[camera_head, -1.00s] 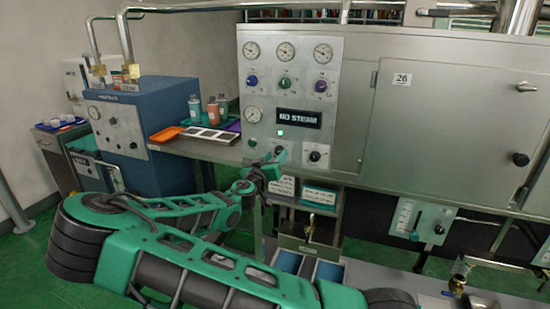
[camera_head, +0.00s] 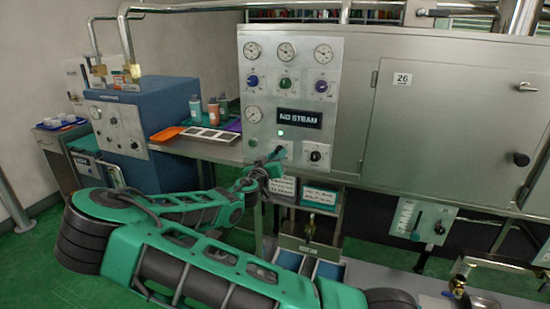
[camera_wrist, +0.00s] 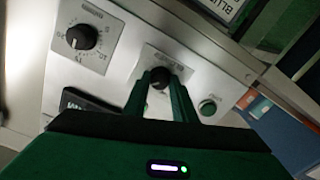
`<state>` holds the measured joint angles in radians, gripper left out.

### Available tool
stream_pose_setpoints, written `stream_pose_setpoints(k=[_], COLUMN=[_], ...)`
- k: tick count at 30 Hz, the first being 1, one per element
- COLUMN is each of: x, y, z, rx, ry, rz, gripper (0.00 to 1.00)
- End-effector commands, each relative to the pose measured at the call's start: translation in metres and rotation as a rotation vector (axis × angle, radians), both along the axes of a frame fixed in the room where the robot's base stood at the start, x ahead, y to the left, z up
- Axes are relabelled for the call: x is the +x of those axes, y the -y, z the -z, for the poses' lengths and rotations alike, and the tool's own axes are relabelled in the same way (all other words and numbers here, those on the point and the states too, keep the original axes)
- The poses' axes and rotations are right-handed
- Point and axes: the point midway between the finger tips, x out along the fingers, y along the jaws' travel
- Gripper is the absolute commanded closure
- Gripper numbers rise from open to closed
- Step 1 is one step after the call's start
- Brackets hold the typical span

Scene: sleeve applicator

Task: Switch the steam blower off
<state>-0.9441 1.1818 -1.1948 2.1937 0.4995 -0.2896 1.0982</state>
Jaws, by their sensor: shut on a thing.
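The steel control panel (camera_head: 337,95) carries gauges, knobs and a dark display (camera_head: 299,118) that reads NO STEAM. A green lamp (camera_head: 281,133) glows below the display. My gripper (camera_head: 277,153) is at the panel's lower left and hides most of the knob there. In the wrist view my gripper (camera_wrist: 161,82) has its two fingers on either side of a small black knob (camera_wrist: 159,77), shut on it.
A second black knob with a dial (camera_head: 316,154) is just right of my gripper; it also shows in the wrist view (camera_wrist: 81,37). Label cards (camera_head: 319,197) hang below the panel. A blue machine (camera_head: 130,125) and bottles (camera_head: 213,112) stand to the left.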

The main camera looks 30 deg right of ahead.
Motion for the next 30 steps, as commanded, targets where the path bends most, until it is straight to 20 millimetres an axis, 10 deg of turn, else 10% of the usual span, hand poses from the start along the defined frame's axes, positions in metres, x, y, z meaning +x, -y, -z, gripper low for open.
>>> stream_pose_setpoints(k=[30], x=[0.0042], y=[-0.0075], z=[0.0018], rx=[-0.521], ry=[-0.673], rz=[-0.018], gripper=[0.98])
